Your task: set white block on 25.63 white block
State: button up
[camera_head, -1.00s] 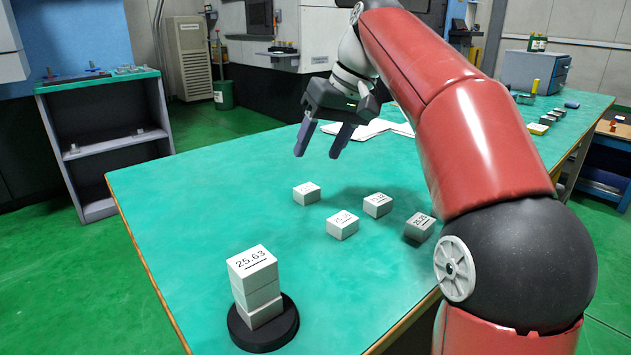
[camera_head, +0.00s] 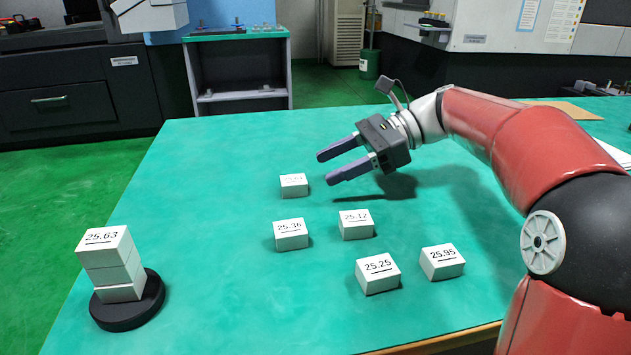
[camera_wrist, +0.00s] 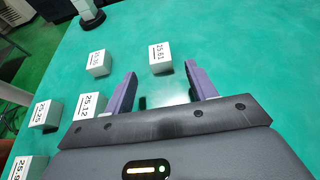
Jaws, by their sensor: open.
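The 25.63 white block (camera_head: 104,238) is the top of a stack of white blocks on a round black base (camera_head: 127,313), at the left of the green table. A loose white block (camera_head: 294,186), whose label seems to read 25.61, lies alone at the back of the loose group. My gripper (camera_head: 327,168) is open and empty, to the right of and above that block, fingers pointing left. In the wrist view this block (camera_wrist: 160,58) appears just beyond and between the fingertips (camera_wrist: 161,72), apart from them. The black base (camera_wrist: 92,19) shows at the top left there.
Other loose white blocks lie on the table: 25.36 (camera_head: 291,234), 25.12 (camera_head: 356,225), 25.25 (camera_head: 378,274) and 25.95 (camera_head: 442,262). The table (camera_head: 220,290) is clear between the stack and these blocks. A grey shelf unit (camera_head: 240,75) stands beyond the back edge.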

aim_at(294, 179)
jog(key=b+x, duration=0.1)
jog(key=x, duration=0.7)
jog(key=shift+r, duration=0.2)
grip_shut()
jog(key=shift+r, duration=0.1)
